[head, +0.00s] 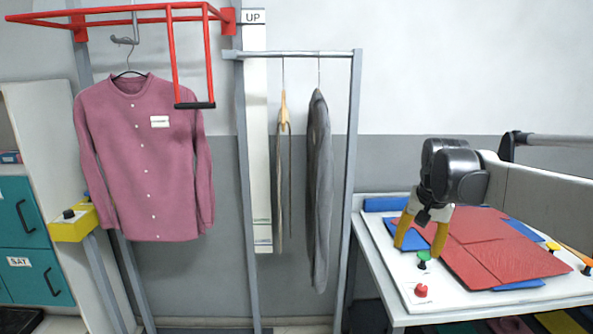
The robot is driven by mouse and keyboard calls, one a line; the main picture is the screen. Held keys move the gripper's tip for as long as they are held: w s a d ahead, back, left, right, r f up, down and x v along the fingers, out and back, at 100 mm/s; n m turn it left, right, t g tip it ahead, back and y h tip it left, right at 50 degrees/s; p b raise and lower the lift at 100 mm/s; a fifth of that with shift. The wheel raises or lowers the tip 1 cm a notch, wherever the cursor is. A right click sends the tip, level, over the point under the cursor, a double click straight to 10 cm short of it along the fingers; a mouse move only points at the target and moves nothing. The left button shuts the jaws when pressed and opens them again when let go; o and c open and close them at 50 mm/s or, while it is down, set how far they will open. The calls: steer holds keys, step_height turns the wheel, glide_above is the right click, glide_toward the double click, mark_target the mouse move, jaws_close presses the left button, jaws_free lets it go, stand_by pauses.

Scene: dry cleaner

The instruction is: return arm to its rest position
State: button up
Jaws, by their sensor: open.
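My gripper (421,247) has yellow fingers that point down and stand apart, open, with nothing seen between them. It is over the left part of the white table (405,282), in front of a red folded sheet (482,240). My arm (540,200) reaches in from the right edge of the picture. I cannot tell whether the fingertips touch the table top.
A green knob (423,257) and a red button (421,291) are on the table close to my gripper. A grey rack (350,150) with hanging clothes (319,190) stands to the left. A pink shirt (150,170) hangs further left, beside a yellow box (72,226).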

steer(key=s+a+n+t, duration=0.1)
steer(key=s+a, duration=0.2)
steer(key=s, duration=0.5)
steer(key=s+a+n+t, duration=0.1)
steer(key=s+a+n, duration=0.1)
steer(key=s+a, duration=0.35)
steer(key=s+f+n+t, duration=0.1)
steer(key=s+f, duration=0.2)
steer(key=s, duration=0.3)
steer(key=s+a+f+n+t, duration=0.1)
steer(key=s+f, duration=0.2)
steer(key=s, duration=0.3)
steer(key=shift+s+a+f+y+b, duration=0.2)
steer(key=shift+s+f+y+b, duration=0.1)
steer(key=shift+f, duration=0.1)
